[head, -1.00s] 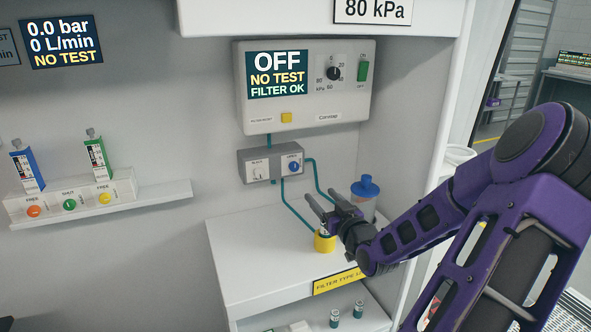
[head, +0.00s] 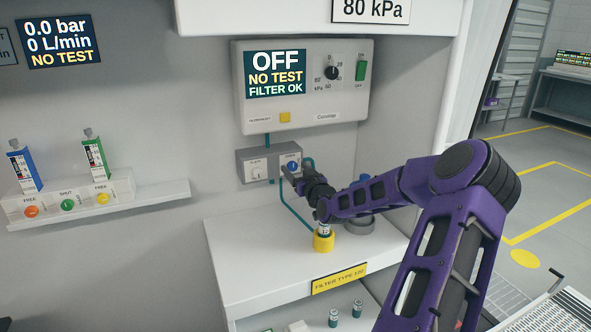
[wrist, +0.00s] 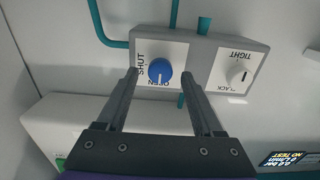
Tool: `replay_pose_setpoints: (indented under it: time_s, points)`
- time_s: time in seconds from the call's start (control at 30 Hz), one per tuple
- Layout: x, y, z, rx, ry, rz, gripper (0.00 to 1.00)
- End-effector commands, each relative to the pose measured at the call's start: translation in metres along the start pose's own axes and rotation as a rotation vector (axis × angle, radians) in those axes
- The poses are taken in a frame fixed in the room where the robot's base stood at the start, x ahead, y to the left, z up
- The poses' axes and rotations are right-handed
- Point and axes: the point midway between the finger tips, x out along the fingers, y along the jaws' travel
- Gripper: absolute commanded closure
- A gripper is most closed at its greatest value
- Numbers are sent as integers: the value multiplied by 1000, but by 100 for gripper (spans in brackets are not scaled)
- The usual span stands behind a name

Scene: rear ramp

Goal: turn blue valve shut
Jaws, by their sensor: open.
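The blue valve (head: 292,166) is a round knob on the right side of a grey valve box (head: 252,170) on the wall. In the wrist view the blue valve (wrist: 160,71) sits on a white plate marked SHUT and OPEN, and its white pointer line points towards OPEN. My gripper (head: 287,172) is in front of it. In the wrist view my gripper (wrist: 158,73) is open, with one finger on each side of the knob. I cannot tell whether the fingers touch it.
A white knob (wrist: 243,75) marked TIGHT shares the box. Teal pipes (head: 285,205) run below. A control panel (head: 305,85) reading OFF hangs above. A yellow-based cartridge (head: 324,240) stands on the white shelf (head: 255,255) under my arm.

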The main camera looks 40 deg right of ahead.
Motion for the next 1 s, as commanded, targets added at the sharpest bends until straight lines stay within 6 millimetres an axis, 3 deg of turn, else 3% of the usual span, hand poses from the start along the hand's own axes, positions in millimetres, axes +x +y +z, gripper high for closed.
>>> replay_pose_setpoints:
  time_s: [0.37,0.77,1.0]
  points:
    - [6,0,0,1,0,0,32]
    - [6,0,0,0,0,0,100]
    - [6,0,0,7,0,0,100]
